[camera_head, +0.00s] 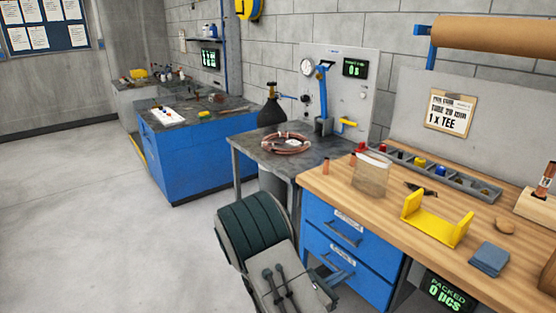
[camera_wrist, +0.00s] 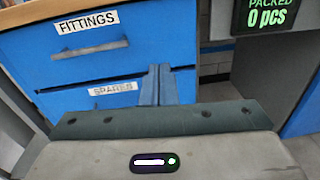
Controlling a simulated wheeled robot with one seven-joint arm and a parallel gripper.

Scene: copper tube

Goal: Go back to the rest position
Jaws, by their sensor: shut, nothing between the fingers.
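My gripper (camera_wrist: 158,84) is in the wrist view, its two fingers together and empty. It hangs in front of the blue drawer cabinet (camera_wrist: 105,50), above my own base. In the head view my folded arm and base are low in the middle, left of the workbench (camera_head: 315,180). The fingertips are hard to make out there. Nothing is held.
The blue cabinet's drawers (camera_head: 335,240) stand close to my arm. On the bench are a yellow bracket (camera_head: 436,225), a blue cloth (camera_head: 489,259) and a parts tray (camera_head: 430,172). A copper coil (camera_head: 286,143) lies on the grey table. Open floor (camera_head: 85,220) is at left.

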